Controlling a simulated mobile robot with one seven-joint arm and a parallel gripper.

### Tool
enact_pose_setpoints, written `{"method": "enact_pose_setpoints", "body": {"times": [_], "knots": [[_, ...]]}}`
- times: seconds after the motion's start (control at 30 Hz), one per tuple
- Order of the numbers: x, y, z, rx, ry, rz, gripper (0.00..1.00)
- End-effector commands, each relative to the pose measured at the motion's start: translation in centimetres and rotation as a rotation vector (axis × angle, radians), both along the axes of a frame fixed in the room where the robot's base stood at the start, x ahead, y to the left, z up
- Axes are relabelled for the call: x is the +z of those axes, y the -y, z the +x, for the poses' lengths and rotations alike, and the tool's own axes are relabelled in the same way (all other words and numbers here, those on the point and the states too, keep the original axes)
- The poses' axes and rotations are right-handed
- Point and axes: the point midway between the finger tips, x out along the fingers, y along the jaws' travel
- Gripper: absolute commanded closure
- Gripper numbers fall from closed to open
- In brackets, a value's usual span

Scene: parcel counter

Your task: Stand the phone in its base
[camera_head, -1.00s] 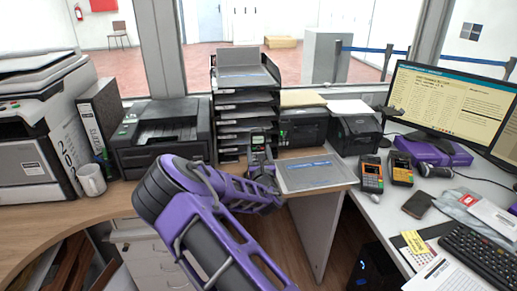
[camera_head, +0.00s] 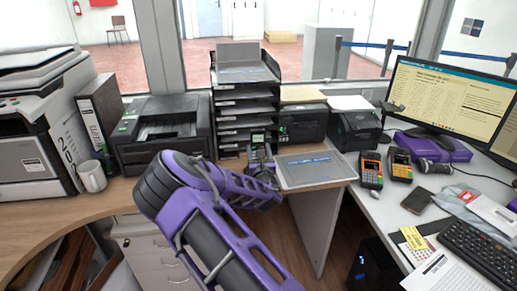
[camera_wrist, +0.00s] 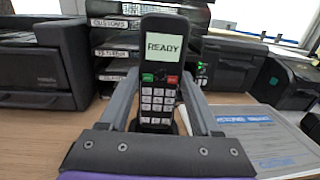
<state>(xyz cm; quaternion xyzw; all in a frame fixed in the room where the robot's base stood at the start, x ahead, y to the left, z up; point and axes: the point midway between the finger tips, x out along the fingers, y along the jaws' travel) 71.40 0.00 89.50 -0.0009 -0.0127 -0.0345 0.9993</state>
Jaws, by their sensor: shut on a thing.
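The phone (camera_wrist: 159,62) is a black handset with a lit screen reading READY, a green and a red key and white number keys. It stands upright in the wrist view, between the two grey fingers of my gripper (camera_wrist: 160,78), which are shut on its sides. In the head view the phone (camera_head: 258,139) shows small in front of the letter trays, with my gripper (camera_head: 262,166) around it. A dark shape shows around the phone's foot in the wrist view, perhaps its base. It is mostly hidden, and I cannot tell whether the phone sits in it.
Black stacked letter trays (camera_head: 245,98) stand just behind the phone. A printer (camera_head: 160,136) is to the left and a black device (camera_head: 303,124) to the right. A document in a clear sleeve (camera_head: 315,168) lies right of my gripper. Two card terminals (camera_head: 371,169) stand farther right.

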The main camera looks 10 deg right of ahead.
Motion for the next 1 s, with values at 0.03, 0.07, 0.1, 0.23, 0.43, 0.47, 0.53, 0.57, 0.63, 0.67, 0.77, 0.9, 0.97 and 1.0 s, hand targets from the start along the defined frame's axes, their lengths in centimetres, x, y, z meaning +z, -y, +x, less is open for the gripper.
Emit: {"method": "enact_pose_setpoints", "body": {"times": [0.03,0.07,0.1,0.23,0.43,0.47,0.53,0.57,0.63,0.67,0.77,0.9,0.97,1.0], "knots": [[0.21,0.00,-0.01,0.000,-0.007,-0.001,1.00],[0.18,0.01,-0.02,0.000,-0.011,0.000,1.00],[0.13,0.02,-0.02,-0.001,-0.016,0.000,1.00],[-0.01,0.04,-0.04,-0.001,-0.021,0.000,1.00],[-0.02,0.03,-0.03,-0.001,-0.021,0.000,1.00],[-0.02,0.03,-0.03,-0.001,-0.021,0.000,1.00],[-0.02,0.02,-0.03,-0.001,-0.021,0.000,1.00],[-0.03,0.02,-0.02,-0.001,-0.021,0.000,1.00],[-0.05,0.01,0.04,0.000,-0.020,0.000,1.00],[-0.06,0.01,0.08,0.000,-0.020,0.000,1.00],[-0.03,0.00,0.28,0.000,-0.020,0.001,1.00],[0.12,0.02,0.55,0.000,-0.020,0.000,1.00],[0.18,0.03,0.57,0.000,-0.020,0.000,1.00],[0.20,0.03,0.56,0.000,-0.020,0.000,1.00]]}}
